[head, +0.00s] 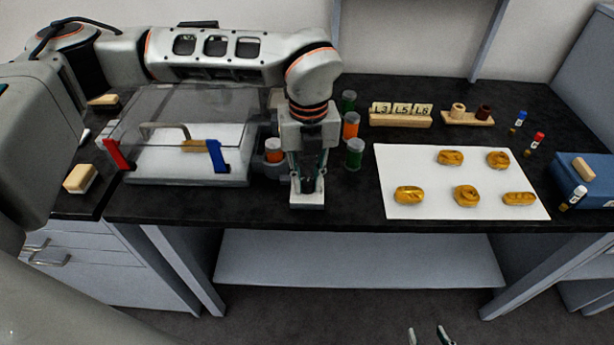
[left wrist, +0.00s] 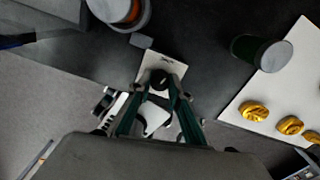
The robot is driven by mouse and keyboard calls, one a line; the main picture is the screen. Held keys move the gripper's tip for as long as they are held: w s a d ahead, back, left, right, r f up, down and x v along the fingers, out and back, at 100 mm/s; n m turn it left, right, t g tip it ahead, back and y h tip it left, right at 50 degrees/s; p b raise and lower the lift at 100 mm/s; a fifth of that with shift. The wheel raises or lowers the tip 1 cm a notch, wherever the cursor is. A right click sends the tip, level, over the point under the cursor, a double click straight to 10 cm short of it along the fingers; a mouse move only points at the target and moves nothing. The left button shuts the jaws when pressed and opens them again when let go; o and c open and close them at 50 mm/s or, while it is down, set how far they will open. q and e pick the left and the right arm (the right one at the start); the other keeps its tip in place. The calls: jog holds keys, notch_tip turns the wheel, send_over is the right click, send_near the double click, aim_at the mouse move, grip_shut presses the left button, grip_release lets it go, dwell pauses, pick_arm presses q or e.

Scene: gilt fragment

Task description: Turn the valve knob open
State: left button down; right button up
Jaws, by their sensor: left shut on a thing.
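The valve knob (left wrist: 162,79) is small and dark and sits on a pale base plate (left wrist: 176,66). In the head view the base plate (head: 308,206) is at the table's front edge, and the knob is hidden behind my gripper. My left gripper (head: 307,188) points down over it. In the left wrist view its fingertips (left wrist: 163,92) are closed in on both sides of the knob. The knob's turn angle is hard to read. My right gripper (head: 429,335) shows only its two separated fingertips at the bottom of the head view, away from the table and empty.
A clear-lidded box (head: 185,165) with red and blue clips stands left of the valve. Orange and green jars (head: 354,154) stand close behind and right. A white board (head: 395,180) with several yellow pieces lies right. A blue case (head: 585,185) stands far right.

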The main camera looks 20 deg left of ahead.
pick_arm(q)
jog(key=m, duration=0.3)
jog(key=shift+r+m+p, duration=0.1)
jog(key=shift+m+p, duration=0.2)
jog(key=shift+m, duration=0.1)
jog(key=m, duration=0.5)
jog(key=shift+p, duration=0.35)
jog(key=m, duration=0.3)
jog(key=shift+m, duration=1.3)
jog(key=c, duration=1.8)
grip_release()
jog(key=shift+c, duration=0.2)
